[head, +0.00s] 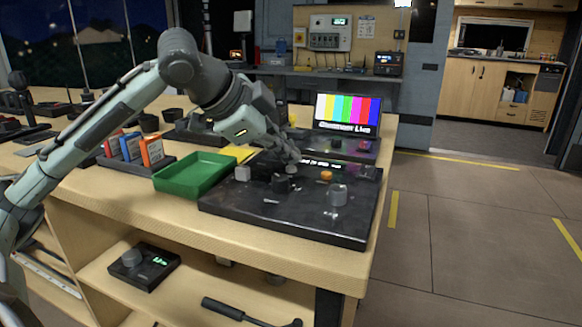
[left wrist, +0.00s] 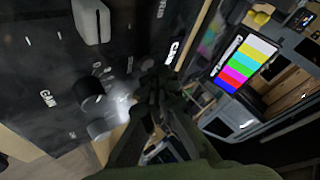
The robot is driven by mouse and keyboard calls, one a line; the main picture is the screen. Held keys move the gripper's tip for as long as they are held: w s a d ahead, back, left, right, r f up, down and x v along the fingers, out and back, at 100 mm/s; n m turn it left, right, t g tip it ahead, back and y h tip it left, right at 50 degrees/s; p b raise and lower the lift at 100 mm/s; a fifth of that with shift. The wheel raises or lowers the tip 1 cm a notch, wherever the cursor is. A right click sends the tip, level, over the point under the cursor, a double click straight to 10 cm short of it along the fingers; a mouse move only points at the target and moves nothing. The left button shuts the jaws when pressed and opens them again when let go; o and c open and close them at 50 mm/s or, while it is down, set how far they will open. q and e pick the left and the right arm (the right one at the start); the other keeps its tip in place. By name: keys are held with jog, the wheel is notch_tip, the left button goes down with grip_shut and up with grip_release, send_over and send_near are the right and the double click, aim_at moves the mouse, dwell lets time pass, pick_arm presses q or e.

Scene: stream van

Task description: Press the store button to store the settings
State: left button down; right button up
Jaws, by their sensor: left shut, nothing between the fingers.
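The black control panel (head: 240,209) lies on the wooden table. It carries a light grey knob (head: 243,174), a black knob (head: 282,184), an orange round button (head: 327,175), a large grey knob (head: 338,195) and small toggles. I cannot read a store label on any of them. My left gripper (head: 289,163) is shut and empty, low over the panel's far part, behind the black knob. Whether it touches the panel is unclear. In the left wrist view its fingers (left wrist: 157,88) are together beside the panel (left wrist: 45,60), near a black knob (left wrist: 89,84). My right gripper is out of view.
A green tray (head: 190,178) and a rack of coloured boxes (head: 136,150) stand left of the panel. A colour-bar screen (head: 347,114) stands behind it. Below, a shelf holds a small black device (head: 144,267). The floor at right is clear.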

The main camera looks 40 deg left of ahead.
aim_at(288, 169)
pick_arm(q)
jog(key=shift+f+b, duration=0.35)
jog(key=shift+f, duration=0.15)
jog(key=shift+r, duration=0.1)
dwell(0.5)
jog(key=shift+r+p, duration=0.8)
jog(key=shift+p, duration=0.15)
notch_tip(288, 169, up, 5)
jog(key=p, duration=0.5)
dwell(0.4)
